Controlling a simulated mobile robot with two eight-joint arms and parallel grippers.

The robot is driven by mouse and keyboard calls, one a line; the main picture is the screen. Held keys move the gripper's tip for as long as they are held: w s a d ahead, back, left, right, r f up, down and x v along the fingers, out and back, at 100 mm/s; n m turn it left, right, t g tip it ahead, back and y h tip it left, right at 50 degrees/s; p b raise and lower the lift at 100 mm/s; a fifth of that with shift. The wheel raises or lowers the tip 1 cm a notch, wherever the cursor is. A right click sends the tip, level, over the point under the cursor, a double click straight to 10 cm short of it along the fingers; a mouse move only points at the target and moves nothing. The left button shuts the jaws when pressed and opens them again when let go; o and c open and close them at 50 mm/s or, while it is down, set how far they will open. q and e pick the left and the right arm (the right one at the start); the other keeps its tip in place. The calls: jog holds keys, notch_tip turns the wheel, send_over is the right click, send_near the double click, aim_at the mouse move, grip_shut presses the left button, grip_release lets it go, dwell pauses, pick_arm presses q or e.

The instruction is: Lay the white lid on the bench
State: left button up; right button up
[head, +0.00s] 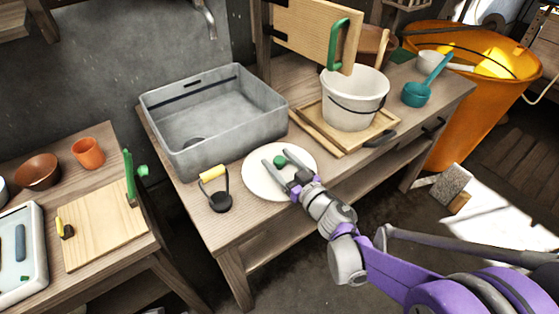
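The white lid (258,183) is a round flat disc with a green knob (280,161). It appears flat over the front part of the middle bench (232,228), between the grey basin and the wooden board. I cannot tell whether its underside touches the bench all round. My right gripper (279,158) reaches over the lid from the lower right. Its two grey fingers are spread, one on each side of the green knob, with visible room between them. My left gripper is out of view.
A grey basin (215,120) stands behind the lid. A black tool with a yellow handle (213,173) lies to its left. A white bucket (352,100) stands on a wooden board (318,136) to the right. A teal scoop (418,94) and orange tub (478,70) are farther right.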

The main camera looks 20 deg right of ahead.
jog(key=shift+s+d+r, duration=0.1)
jog(key=shift+s+r, duration=0.1)
jog(key=shift+r, duration=0.05)
jog(key=s+d+f+m+g+h+p, duration=0.1)
jog(key=s+d+m+g+h, duration=0.2)
jog(key=s+d+m+h, duration=0.55)
jog(key=s+a+f+n+g, duration=0.1)
jog(key=s+a+f+g, duration=0.1)
jog(key=s, duration=0.4)
jog(key=s+a+f+n+g+y, duration=0.1)
jog(key=s+a+f+n+g, duration=0.1)
jog(key=s+f+g, duration=0.2)
jog(key=s+a+f+n+g+y, duration=0.1)
jog(key=s+a+f+g, duration=0.1)
jog(key=s, duration=0.8)
jog(key=shift+f+g, duration=0.7)
jog(key=shift+f, duration=0.15)
jog(key=shift+d+n, duration=0.1)
jog(key=shift+n, duration=0.15)
